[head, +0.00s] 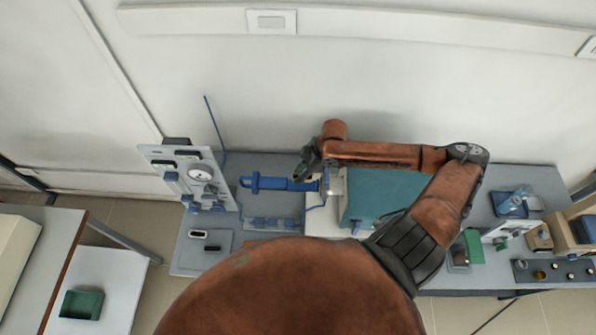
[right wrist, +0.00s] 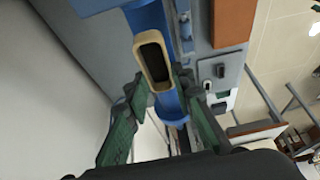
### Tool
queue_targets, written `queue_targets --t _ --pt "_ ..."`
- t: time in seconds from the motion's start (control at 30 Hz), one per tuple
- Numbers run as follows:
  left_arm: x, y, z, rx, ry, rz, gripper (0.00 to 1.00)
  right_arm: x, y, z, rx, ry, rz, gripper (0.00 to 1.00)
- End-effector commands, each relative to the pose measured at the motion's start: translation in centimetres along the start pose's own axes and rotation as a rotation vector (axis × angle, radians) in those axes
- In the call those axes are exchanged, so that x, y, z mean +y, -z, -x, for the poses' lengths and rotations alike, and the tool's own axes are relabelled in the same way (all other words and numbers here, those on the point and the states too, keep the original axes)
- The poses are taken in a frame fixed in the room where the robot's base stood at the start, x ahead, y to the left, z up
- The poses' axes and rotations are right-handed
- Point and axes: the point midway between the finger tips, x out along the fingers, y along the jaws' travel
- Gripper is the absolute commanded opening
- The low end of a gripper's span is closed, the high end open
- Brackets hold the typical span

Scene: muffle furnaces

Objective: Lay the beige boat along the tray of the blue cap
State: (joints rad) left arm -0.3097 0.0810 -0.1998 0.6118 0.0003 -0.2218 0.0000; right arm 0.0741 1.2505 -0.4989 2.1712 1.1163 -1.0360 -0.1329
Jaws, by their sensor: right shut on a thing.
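The beige boat (right wrist: 153,60) is a narrow open trough with a dark hollow, seen in the right wrist view. It lies lengthwise over the blue tray of the cap (right wrist: 146,17), roughly in line with it. I cannot tell whether it touches the tray floor. In the head view the blue tray (head: 285,184) runs left to right beside the furnace. My right gripper (right wrist: 161,82) is shut on the boat's near end, one green finger on each side. In the head view this gripper (head: 308,170) is over the tray's right part and the boat is not clear.
A teal furnace body (head: 388,195) stands right of the tray. A grey gauge panel (head: 190,175) stands to its left. Blue tubing (head: 270,223) lies in front. A grey mat (head: 219,238) holds small dark devices. A green bin (head: 82,304) sits at lower left.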

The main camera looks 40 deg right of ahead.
Motion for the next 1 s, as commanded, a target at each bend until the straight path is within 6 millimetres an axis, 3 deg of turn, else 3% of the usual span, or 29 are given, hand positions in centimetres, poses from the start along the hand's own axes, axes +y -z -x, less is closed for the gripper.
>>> queue_targets --t 0.4,0.63,1.0 --pt "-0.1 2.0 -3.0 0.029 0.002 -0.004 0.4 0.0 -0.7 -2.3 0.001 0.0 0.003 0.0" --pt "0.0 1.6 -4.5 0.026 0.001 -0.004 0.4 0.0 -1.1 -3.4 0.001 0.0 0.004 0.0" --pt "0.1 0.9 -4.5 0.016 0.0 -0.003 0.4 0.0 -1.6 -4.7 0.001 0.0 0.003 0.0"
